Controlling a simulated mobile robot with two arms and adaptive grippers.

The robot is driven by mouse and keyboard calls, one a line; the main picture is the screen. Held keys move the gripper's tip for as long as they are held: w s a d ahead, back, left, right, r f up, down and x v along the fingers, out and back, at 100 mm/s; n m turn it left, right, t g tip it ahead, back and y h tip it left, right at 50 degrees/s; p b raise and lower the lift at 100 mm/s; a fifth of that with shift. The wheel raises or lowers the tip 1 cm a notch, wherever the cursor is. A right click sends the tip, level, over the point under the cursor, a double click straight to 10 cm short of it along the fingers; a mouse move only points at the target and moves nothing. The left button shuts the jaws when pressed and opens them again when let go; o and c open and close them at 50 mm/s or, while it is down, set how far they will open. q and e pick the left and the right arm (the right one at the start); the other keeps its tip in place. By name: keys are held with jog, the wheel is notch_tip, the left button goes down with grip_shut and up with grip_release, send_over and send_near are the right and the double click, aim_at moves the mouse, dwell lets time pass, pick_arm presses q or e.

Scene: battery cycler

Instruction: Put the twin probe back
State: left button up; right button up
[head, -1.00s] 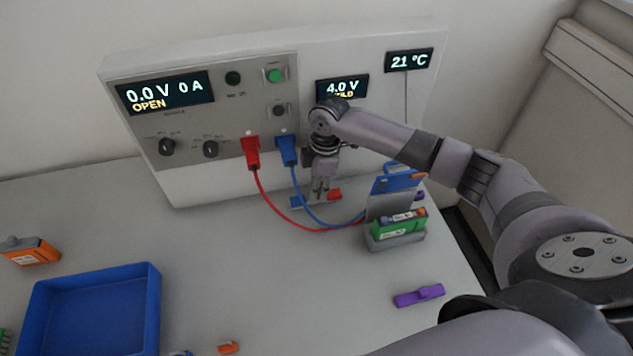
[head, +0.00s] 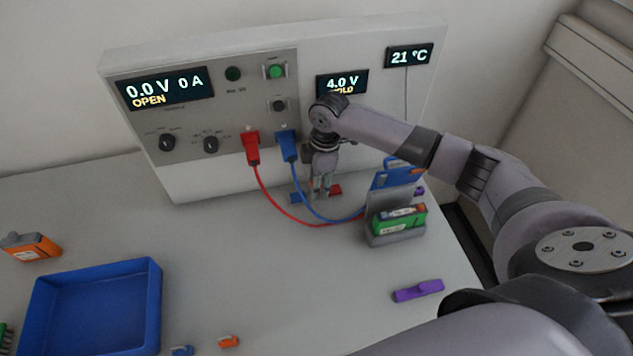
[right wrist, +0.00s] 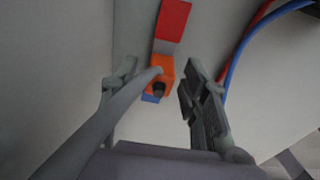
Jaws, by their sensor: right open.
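My right gripper (head: 321,188) is low in front of the cycler, at a small bar with a blue end (head: 297,198) and a red end (head: 336,190). In the right wrist view, my right gripper (right wrist: 160,85) is open. Its fingers stand apart on either side of an orange block (right wrist: 166,66) with a dark round knob, probably the twin probe's body. Beyond it lie a grey part and a red end (right wrist: 173,20); a blue end (right wrist: 150,98) shows on the near side. A grey strip crosses the lower left. Which part is the probe and which its rest, I cannot tell. My left gripper is not visible.
The cycler panel (head: 220,125) stands behind, with red (head: 251,147) and blue (head: 288,146) plugs. Their leads run to a grey holder (head: 397,236) with a green cell (head: 401,219). A purple piece (head: 418,291) and blue tray (head: 150,310) lie nearer.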

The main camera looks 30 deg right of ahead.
notch_tip(320, 180, up, 12)
jog(key=d+b, duration=0.1)
jog(key=b, duration=0.1)
jog(key=shift+s+d+r, duration=0.15)
jog(key=shift+s, duration=0.05)
dwell(0.5)
